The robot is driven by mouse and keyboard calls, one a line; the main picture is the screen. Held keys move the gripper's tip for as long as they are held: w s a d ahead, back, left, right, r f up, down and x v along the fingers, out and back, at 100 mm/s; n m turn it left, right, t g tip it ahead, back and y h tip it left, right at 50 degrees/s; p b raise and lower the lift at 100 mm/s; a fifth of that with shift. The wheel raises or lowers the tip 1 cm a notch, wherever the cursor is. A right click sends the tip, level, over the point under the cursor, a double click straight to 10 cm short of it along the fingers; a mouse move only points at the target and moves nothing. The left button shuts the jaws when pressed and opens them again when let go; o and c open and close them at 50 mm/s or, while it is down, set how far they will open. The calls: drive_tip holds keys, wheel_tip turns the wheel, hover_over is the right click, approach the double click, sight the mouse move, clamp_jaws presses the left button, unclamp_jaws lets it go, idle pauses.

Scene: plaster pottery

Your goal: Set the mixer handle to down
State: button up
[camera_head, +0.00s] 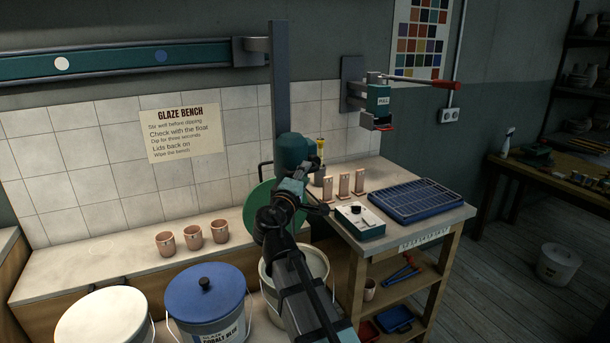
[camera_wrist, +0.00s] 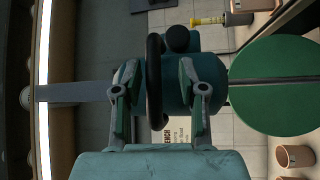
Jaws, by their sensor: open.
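The mixer is a teal motor body (camera_head: 291,149) on a grey upright column (camera_head: 279,80), above an open pale bucket (camera_head: 318,262). Its black bar handle (camera_wrist: 155,80) runs across the front of the body in the wrist view. A bit of it shows left of my arm in the head view (camera_head: 261,170). My gripper (camera_wrist: 160,76) is open, with one finger on each side of the bar. Whether either finger touches the bar cannot be told. In the head view my gripper (camera_head: 299,175) overlaps the body and hides most of the handle.
A green disc (camera_wrist: 275,85) stands below the body. A blue-lidded bucket (camera_head: 205,292) and several pink cups (camera_head: 193,237) are to the left. A bench with upright test tiles (camera_head: 343,186), a white-topped box (camera_head: 359,221) and a blue rack (camera_head: 415,200) is to the right.

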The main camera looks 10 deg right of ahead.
drive_tip(key=v, duration=1.1)
drive_tip(key=shift+f, duration=0.1)
drive_tip(key=s+d+f+m+g+y, duration=0.1)
drive_tip(key=s+f+m+g+y, duration=0.2)
drive_tip(key=f, duration=1.1)
drive_tip(key=s+d+f+g+y, duration=0.1)
drive_tip(key=s+f+g, duration=0.3)
drive_tip(key=f, duration=1)
drive_tip(key=s+f+m+g+y, duration=0.2)
drive_tip(key=f+g, duration=0.3)
drive_tip(key=f, duration=1)
drive_tip(key=s+d+f+m+g+y+p, duration=0.25)
drive_tip(key=s+f+g, duration=0.35)
drive_tip(key=s+f, duration=1.1)
drive_tip(key=s+f+m+g+y, duration=0.1)
drive_tip(key=s+f, duration=0.3)
drive_tip(key=s, duration=0.6)
drive_tip(key=s+d+f+m+g, duration=0.1)
drive_tip(key=s+f+g, duration=0.3)
drive_tip(key=s, duration=0.6)
drive_tip(key=shift+s+d+f+m+y, duration=0.15)
drive_tip(key=shift+d+f+m+y, duration=0.2)
drive_tip(key=shift+f, duration=0.1)
